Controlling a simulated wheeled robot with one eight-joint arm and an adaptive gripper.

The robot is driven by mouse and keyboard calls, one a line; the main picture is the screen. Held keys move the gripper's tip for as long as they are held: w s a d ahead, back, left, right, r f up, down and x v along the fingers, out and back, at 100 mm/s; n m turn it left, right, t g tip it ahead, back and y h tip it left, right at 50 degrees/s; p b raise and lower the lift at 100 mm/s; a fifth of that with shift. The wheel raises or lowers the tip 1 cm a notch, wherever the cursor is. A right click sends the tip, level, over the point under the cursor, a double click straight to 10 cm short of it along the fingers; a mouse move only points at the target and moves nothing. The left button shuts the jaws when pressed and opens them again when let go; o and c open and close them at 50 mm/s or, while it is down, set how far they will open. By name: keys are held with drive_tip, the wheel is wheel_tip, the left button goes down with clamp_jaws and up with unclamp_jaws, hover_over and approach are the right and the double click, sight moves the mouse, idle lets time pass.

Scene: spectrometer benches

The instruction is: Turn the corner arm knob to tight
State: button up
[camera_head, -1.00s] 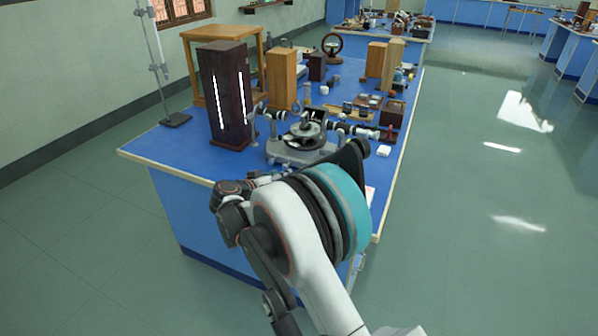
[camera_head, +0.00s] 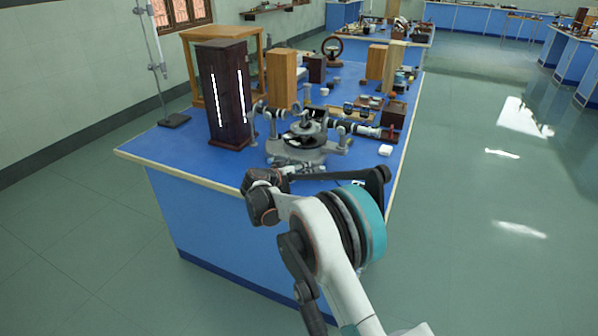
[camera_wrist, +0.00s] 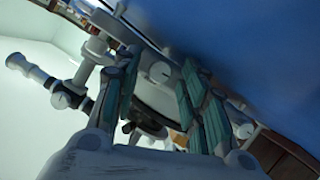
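The grey spectrometer (camera_head: 318,126) stands on the blue bench, with a black telescope tube to its right. In the wrist view, my gripper (camera_wrist: 160,68) is open, with a teal-padded finger at each side. A round grey knob with a white mark (camera_wrist: 160,72) shows between the fingertips; I cannot tell whether they touch it. Similar knobs show at left (camera_wrist: 60,100) and at right (camera_wrist: 243,130). I cannot tell which is the corner arm knob. In the head view my fingers cannot be made out clearly.
A dark wooden box with bright slits (camera_head: 222,100) stands left of the spectrometer, and a lighter wooden block (camera_head: 282,80) behind it. The floor at right is clear.

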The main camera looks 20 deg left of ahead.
clamp_jaws()
drive_tip(key=shift+d+r+m+y, duration=0.1)
drive_tip(key=shift+m+y, duration=0.3)
drive_tip(key=shift+m, duration=0.1)
unclamp_jaws()
drive_tip(key=shift+s, duration=0.1)
drive_tip(key=v, duration=1.2)
